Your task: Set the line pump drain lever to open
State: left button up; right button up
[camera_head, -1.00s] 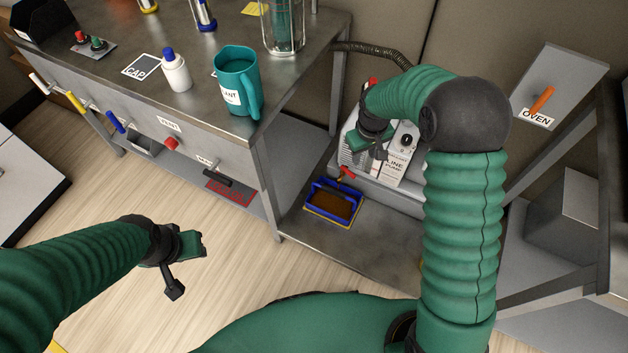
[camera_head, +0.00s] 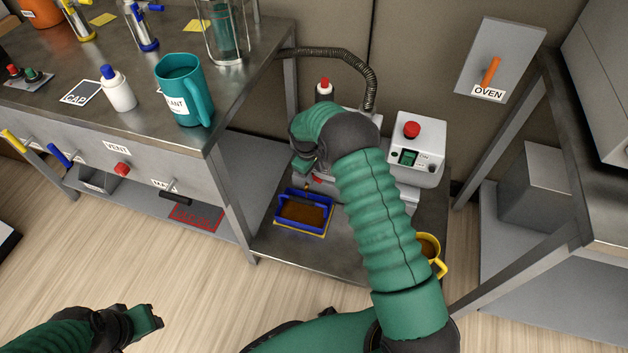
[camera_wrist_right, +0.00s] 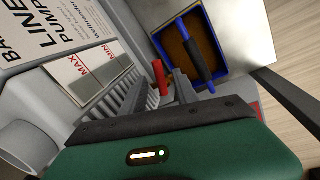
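The line pump (camera_wrist_right: 60,40), a grey housing with a LINE PUMP label and MAX/MIN marks, fills the left of the right wrist view. Its small red drain lever (camera_wrist_right: 158,78) stands out from the lower side, beside the blue-rimmed tray. In the head view only a bit of the red lever (camera_head: 316,180) shows below my right gripper (camera_head: 306,163), and my arm hides much of the pump. In the right wrist view my right gripper (camera_wrist_right: 160,95) looks open, with the lever just ahead, roughly between the fingers; contact cannot be told. My left gripper (camera_head: 148,318) is low at left, away from the pump.
A blue-rimmed tray (camera_head: 278,212) with brown contents sits on the lower shelf below the lever. A grey box with a red button (camera_head: 411,130) and a yellow mug (camera_head: 438,266) stand right of my arm. The bench leg (camera_head: 232,210) is at left.

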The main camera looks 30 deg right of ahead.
jog(key=shift+d+f, duration=0.25)
jog(key=shift+f, duration=0.7)
grip_shut()
